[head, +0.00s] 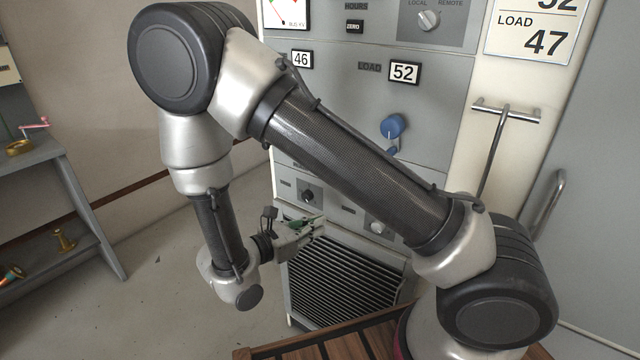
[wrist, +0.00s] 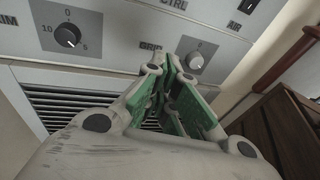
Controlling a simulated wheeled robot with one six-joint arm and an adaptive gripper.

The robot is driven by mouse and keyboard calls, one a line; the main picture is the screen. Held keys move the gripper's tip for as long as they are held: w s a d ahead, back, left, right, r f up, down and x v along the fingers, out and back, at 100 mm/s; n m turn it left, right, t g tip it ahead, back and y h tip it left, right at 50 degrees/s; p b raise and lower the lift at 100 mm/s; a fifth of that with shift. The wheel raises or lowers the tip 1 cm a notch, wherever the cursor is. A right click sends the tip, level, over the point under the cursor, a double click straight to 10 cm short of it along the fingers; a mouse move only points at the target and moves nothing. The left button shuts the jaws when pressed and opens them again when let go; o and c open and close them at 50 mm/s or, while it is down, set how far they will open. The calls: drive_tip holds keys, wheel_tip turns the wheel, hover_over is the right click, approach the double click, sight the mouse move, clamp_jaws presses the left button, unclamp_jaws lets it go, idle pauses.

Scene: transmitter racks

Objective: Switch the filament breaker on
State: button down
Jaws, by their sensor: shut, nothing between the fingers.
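The grey transmitter cabinet (head: 345,110) stands in front of me. I cannot pick out a part labelled as the filament breaker in either view; my arm hides part of the panel. My gripper (head: 318,222), with green finger pads, is shut and empty in front of the cabinet's lower panel, just above the slatted grille. In the wrist view my gripper (wrist: 170,66) points at the panel near the GRID label, close to a round knob (wrist: 194,60).
A blue-knobbed lever (head: 391,126) sits on the panel below the 52 plate. Another dial (wrist: 67,35) is on the lower panel. The slatted grille (head: 345,282) is below. Floor between is clear.

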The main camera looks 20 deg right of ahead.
drive_tip(key=w+a+r+n+t, duration=0.2)
drive_tip(key=w+a+t, duration=0.2)
drive_tip(key=shift+w+r+y, duration=0.2)
drive_tip(key=shift+w+y, duration=0.05)
drive_tip(key=shift+y, duration=0.05)
drive_tip(key=shift+w+d, duration=0.1)
drive_tip(key=shift+d, duration=0.05)
drive_tip(key=w+d+r, duration=0.3)
drive_tip(key=w+d, duration=0.2)
drive_tip(key=d, duration=0.2)
drive_tip(key=shift+r, duration=0.3)
